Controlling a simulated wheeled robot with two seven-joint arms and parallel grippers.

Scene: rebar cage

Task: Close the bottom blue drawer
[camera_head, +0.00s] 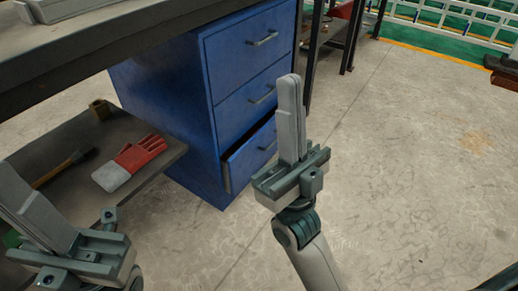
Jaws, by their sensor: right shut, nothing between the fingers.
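The blue drawer cabinet (165,88) stands under the workbench, with three drawers facing right. Its bottom blue drawer (247,157) is pulled part way out, with a dark gap along its top edge. The upper two drawers look flush. My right gripper (289,82) points up just in front of the drawer fronts, its fingers together and empty. It covers part of the bottom drawer's right end; whether it touches the drawer I cannot tell. My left gripper (18,180) is at the lower left, over the low shelf, its fingers seeming close together.
The workbench top (110,35) spans the upper left. A low shelf (75,140) holds a red and white glove (130,163), a brush (65,166) and a small brass-coloured part (100,110). A dark table leg (315,60) stands behind the cabinet.

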